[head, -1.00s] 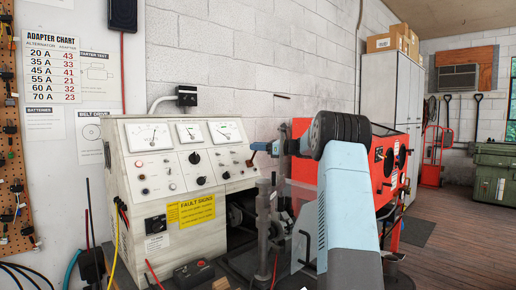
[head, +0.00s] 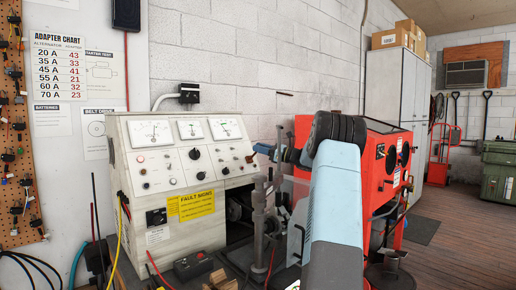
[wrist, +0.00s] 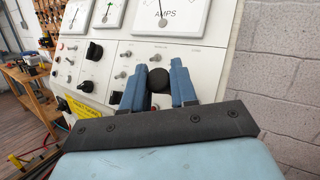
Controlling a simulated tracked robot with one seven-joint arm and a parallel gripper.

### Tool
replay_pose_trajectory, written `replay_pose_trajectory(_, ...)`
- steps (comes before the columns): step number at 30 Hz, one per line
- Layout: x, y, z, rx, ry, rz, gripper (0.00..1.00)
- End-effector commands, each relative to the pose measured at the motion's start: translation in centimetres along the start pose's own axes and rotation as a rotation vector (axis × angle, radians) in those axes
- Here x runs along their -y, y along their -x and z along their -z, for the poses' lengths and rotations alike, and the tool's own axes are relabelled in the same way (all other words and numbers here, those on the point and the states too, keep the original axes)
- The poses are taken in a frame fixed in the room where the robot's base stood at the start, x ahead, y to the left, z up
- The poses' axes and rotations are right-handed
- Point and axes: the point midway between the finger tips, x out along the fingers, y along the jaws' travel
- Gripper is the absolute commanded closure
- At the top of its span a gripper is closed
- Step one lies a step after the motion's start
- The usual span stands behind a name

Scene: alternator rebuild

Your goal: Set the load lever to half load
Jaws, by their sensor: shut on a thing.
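The load lever's round black knob (wrist: 159,80) shows in the wrist view, between my two blue fingers at the right side of the tester's sloping front panel (wrist: 135,52). My gripper (wrist: 159,72) is shut on this knob, with a finger on each side. The lever's shaft and any scale behind it are hidden by the knob and fingers. In the head view my gripper (head: 276,152) is at the right edge of the white tester (head: 180,205), below the right-hand gauge. The lever is too small and covered there to read its setting.
Rotary knobs (head: 194,153) and toggles sit left of my gripper on the panel. A clear shield and a metal post (head: 259,215) stand below my arm. A red machine (head: 309,135) stands close on the right.

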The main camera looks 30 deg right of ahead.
Motion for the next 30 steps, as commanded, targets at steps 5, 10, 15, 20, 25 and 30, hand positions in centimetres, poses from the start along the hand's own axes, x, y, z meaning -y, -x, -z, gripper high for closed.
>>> replay_pose_trajectory(5,0.0,0.1,0.2,-0.004,-0.003,0.001,1.00)
replay_pose_trajectory(10,0.0,0.0,0.2,-0.003,-0.003,0.000,0.57)
replay_pose_trajectory(15,0.0,0.0,0.1,-0.002,-0.002,-0.001,0.49)
replay_pose_trajectory(20,0.0,0.0,0.1,-0.002,-0.002,-0.001,0.49)
replay_pose_trajectory(25,0.0,1.3,0.1,-0.002,-0.002,0.001,0.49)
replay_pose_trajectory(30,0.1,4.3,0.1,-0.003,-0.002,0.002,0.49)
